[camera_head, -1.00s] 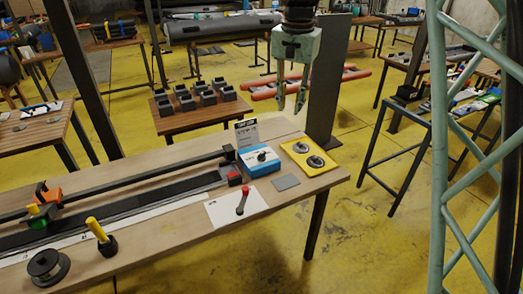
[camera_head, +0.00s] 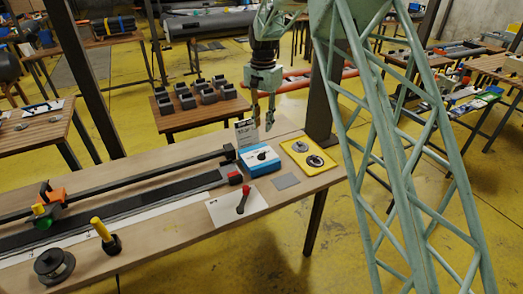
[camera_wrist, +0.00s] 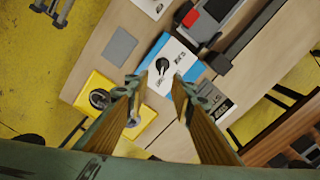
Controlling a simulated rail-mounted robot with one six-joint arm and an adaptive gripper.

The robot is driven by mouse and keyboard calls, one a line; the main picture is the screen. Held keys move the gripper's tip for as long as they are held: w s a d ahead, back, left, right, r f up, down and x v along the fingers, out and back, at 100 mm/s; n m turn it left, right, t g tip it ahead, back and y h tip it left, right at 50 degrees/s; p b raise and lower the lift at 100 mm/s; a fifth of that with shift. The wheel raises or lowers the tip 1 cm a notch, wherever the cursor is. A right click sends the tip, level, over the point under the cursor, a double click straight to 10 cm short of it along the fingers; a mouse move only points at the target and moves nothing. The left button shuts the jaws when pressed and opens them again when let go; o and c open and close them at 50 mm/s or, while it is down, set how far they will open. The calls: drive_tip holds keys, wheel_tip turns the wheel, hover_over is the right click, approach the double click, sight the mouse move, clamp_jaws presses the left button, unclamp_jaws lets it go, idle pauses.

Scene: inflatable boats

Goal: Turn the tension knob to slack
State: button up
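A blue-and-white box (camera_head: 258,160) stands on the wooden workbench, with a black knob (camera_head: 262,156) on its white top. The knob also shows in the wrist view (camera_wrist: 162,65), with its pointer and small printed marks too small to read. I take this to be the tension knob. My gripper (camera_head: 264,124) points down above the far side of the bench, near the box and beside a printed card (camera_head: 246,133). In the wrist view my gripper's fingers (camera_wrist: 157,84) are apart with nothing between them, and the knob lies beyond their tips, untouched.
A yellow plate with two round metal fittings (camera_head: 327,169) lies right of the box. A grey square (camera_head: 286,181) and a white sheet with a red-and-black lever (camera_head: 243,198) lie in front. A long black rail (camera_head: 120,177) runs left. My green lattice arm crosses the right side.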

sight(262, 153)
drive_tip(key=shift+w+a+f, duration=0.3)
drive_tip(key=shift+f, duration=0.25)
drive_tip(key=shift+f+b, duration=0.7)
drive_tip(key=shift+f, duration=6.2)
clamp_jaws()
